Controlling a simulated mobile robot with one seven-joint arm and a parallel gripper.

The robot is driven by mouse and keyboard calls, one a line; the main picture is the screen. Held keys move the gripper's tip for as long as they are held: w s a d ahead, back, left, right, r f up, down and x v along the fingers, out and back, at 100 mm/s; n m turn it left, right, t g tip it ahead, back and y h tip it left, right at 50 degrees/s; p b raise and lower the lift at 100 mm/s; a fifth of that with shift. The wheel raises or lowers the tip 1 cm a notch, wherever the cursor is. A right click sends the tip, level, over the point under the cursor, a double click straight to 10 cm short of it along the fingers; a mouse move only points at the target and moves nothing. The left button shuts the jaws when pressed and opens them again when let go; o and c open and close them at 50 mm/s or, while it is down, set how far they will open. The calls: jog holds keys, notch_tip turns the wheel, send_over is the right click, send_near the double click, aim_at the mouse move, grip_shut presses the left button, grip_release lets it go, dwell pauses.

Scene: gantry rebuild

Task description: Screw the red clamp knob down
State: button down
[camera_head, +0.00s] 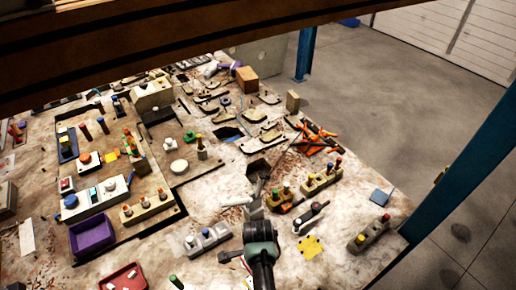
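I cannot tell for certain which piece is the red clamp knob. An orange-red piece with spread arms (316,138) lies across dark bars right of the middle of the table. A small block with coloured knobs (281,201) stands nearer, just right of my arm. My arm comes up from the bottom edge, and its dark end, which I take for my gripper (259,170), is over the middle of the table, left of the orange-red piece and apart from it. Its fingers are too small and dark to read.
The table is crowded. Blocks with coloured knobs (320,181) and (369,235) stand on the right. A purple bin (92,236) and a red tray (123,278) are at the left front. Blue posts (306,52) and a dark beam (170,40) frame the view.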

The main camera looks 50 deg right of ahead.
jog(key=shift+w+r, duration=0.1)
dwell(0.4)
jog(key=c, duration=0.7)
grip_release()
jog(key=shift+o, duration=1.1)
notch_tip(320, 180, up, 13)
jog(key=b, duration=0.2)
